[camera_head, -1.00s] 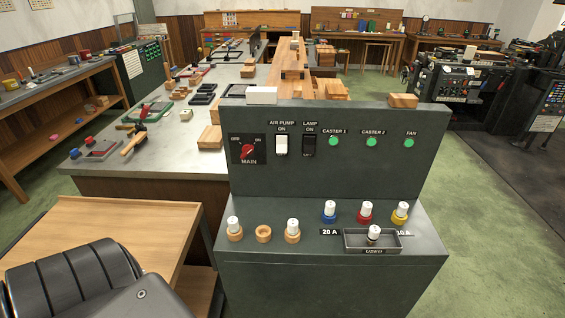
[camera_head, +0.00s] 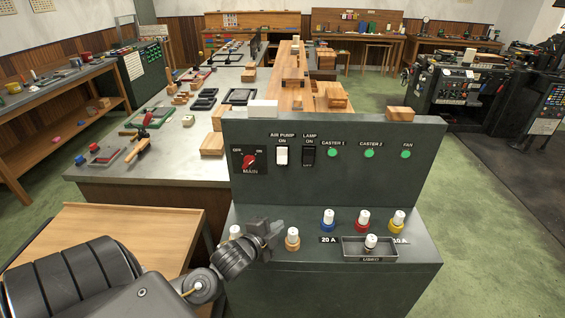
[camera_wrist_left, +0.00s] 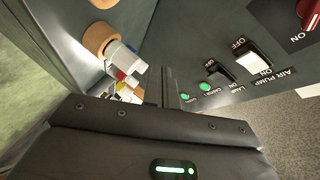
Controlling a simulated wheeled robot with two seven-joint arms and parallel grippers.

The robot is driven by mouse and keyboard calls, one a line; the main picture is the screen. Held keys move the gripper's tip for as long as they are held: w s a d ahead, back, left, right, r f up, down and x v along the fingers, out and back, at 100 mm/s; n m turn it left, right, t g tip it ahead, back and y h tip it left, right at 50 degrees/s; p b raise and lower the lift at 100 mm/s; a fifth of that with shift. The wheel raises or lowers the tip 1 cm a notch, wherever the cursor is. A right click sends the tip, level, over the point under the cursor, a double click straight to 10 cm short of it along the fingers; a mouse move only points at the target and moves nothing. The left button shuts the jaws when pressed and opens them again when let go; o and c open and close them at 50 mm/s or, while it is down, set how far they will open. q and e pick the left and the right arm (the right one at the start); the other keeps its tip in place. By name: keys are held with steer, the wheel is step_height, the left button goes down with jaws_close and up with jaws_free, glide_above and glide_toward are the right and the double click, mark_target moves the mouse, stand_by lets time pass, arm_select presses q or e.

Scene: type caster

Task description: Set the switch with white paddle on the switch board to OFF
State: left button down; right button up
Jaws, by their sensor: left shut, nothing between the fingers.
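The switch with white paddle (camera_head: 282,155) is on the upright face of the dark green switch board (camera_head: 365,185), under the labels AIR PUMP and ON. In the left wrist view the white paddle (camera_wrist_left: 254,63) sits between the words OFF and ON; I cannot tell surely which way it is tipped. My left gripper (camera_head: 272,229) is shut and empty, below and slightly left of the paddle, apart from it, over the left of the lower ledge. Its fingers (camera_wrist_left: 171,88) also show in the left wrist view. My right gripper is not in view.
The red MAIN knob (camera_head: 249,161) is left of the paddle and the black LAMP switch (camera_head: 308,155) right of it. Capped fuses, such as the blue one (camera_head: 328,220), and a USED tray (camera_head: 369,257) stand on the ledge. A white block (camera_head: 263,108) lies on top.

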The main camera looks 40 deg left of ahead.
mark_target(282, 155)
arm_select(q)
steer(key=w+a+r+m+t, duration=0.1)
steer(key=w+r+m+t, duration=0.1)
steer(key=r, duration=0.5)
steer(key=w+a+r+m+t+h, duration=0.1)
steer(key=w+a+r+m+t, duration=0.1)
steer(key=r, duration=0.5)
steer(key=m+t, duration=0.1)
steer(key=m, duration=0.1)
steer(key=shift+a+r+m, duration=0.15)
steer(key=shift+r+m, duration=0.2)
steer(key=shift+m, duration=0.05)
steer(key=w+a+f+b, duration=0.3)
steer(key=w+a+b, duration=0.1)
steer(key=w+a, duration=0.1)
steer(key=shift+w, duration=0.85)
steer(key=shift+w+a+f, duration=0.1)
stand_by(0.5)
steer(key=shift+w+a+f, duration=0.1)
steer(key=shift+w+a, duration=0.05)
steer(key=shift+w, duration=0.05)
